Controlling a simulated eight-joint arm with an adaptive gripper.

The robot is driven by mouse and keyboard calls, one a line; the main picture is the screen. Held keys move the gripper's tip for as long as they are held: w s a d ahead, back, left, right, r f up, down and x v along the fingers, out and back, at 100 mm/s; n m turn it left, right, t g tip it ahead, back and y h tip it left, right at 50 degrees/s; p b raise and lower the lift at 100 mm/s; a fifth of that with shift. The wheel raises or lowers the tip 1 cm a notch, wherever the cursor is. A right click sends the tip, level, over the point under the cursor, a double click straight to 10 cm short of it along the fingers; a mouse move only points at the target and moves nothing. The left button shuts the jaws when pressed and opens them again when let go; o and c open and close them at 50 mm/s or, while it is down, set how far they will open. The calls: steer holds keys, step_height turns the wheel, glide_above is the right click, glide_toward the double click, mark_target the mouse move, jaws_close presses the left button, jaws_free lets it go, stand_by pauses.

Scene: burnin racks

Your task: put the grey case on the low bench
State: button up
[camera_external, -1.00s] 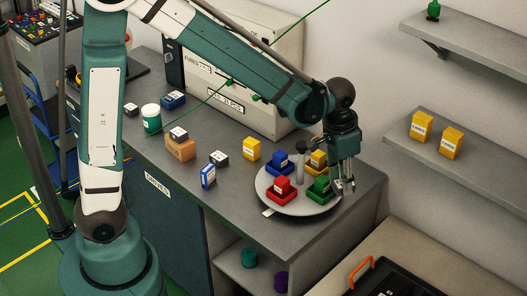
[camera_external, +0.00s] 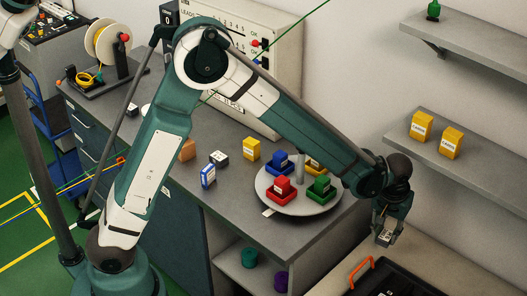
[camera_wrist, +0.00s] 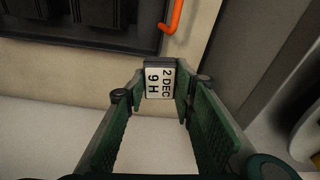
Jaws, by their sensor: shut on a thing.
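My gripper (camera_external: 387,226) is shut on a small grey case (camera_external: 384,238), which hangs between the fingertips. In the wrist view, the case (camera_wrist: 158,82) shows a white label reading "2 DEC 9 H", with dark grey edges, between the two green fingers. The low bench (camera_external: 345,258) is the beige surface at lower right. The gripper and case are in the air over its far part, right of the worktop. In the wrist view, the bench (camera_wrist: 195,50) lies beyond the case. The gap below the case cannot be judged exactly.
A black tray (camera_external: 395,283) with an orange handle (camera_external: 360,272) takes up the bench's near right part. A round turntable (camera_external: 270,203) with coloured blocks stands on the higher worktop (camera_external: 235,200). Wall shelves (camera_external: 485,172) with yellow boxes stick out at right. Bare bench lies around the tray.

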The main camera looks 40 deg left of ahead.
steer(key=w+d+f+b, duration=0.2)
steer(key=w+d+f, duration=0.1)
steer(key=d+f, duration=0.1)
steer(key=m+b, duration=0.2)
glide_above(420, 260)
steer(key=f, duration=0.3)
steer(key=shift+s+f, duration=0.25)
steer(key=shift+f, duration=0.1)
steer(key=shift+f, duration=0.1)
steer(key=shift+f, duration=1.4)
steer(key=shift+f+b, duration=0.1)
steer(key=shift+b, duration=0.2)
steer(key=o, duration=1)
